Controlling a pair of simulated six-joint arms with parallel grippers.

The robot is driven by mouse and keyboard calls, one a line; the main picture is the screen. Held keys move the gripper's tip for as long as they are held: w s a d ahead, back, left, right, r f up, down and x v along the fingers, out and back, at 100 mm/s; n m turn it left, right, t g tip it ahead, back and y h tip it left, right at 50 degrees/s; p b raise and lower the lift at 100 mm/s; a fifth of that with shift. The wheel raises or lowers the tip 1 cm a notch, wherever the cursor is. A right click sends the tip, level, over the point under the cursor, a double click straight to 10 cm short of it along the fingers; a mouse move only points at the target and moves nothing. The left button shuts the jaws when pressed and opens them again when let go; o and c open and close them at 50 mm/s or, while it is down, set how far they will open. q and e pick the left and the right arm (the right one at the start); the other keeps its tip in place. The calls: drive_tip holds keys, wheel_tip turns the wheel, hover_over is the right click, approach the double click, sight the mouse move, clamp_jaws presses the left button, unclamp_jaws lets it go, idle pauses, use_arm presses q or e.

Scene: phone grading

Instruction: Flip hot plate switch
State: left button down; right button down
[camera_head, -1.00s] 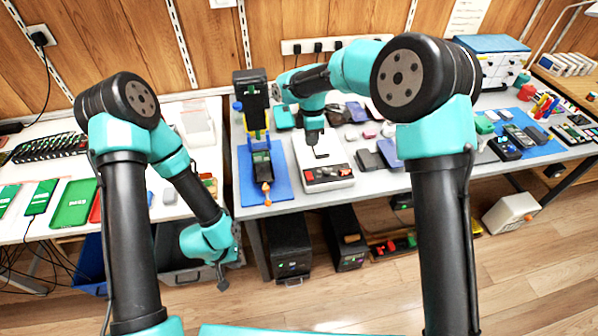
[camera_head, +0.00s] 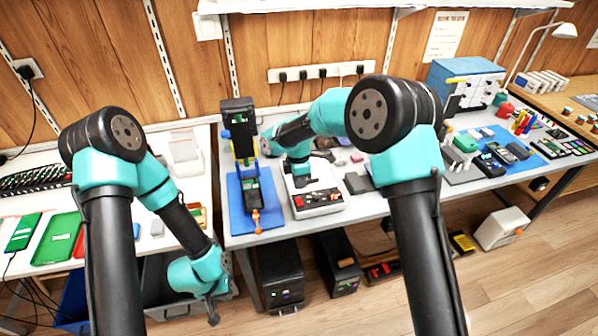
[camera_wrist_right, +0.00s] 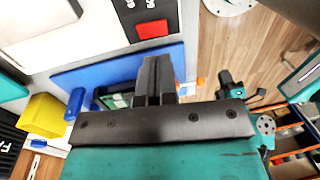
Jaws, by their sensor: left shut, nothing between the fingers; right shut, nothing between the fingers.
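The hot plate (camera_head: 318,205) is a white box with a dark front panel and red parts on it. It stands on the table right of the blue mat. My left gripper (camera_head: 212,312) is shut and empty, hanging low in front of the left table.
A blue mat (camera_head: 236,222) holds a black and yellow stand (camera_head: 240,135) with a phone, close left of my right gripper. Phones lie behind and right of the hot plate. Dark boxes (camera_head: 280,272) stand under the table. Green trays (camera_head: 60,238) lie at left.

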sight(300, 203)
drive_tip(key=f, duration=0.4)
drive_tip(key=s+f, duration=0.1)
drive_tip(key=f, duration=0.1)
drive_tip(key=shift+d+f, duration=0.1)
drive_tip(key=shift+f, duration=0.3)
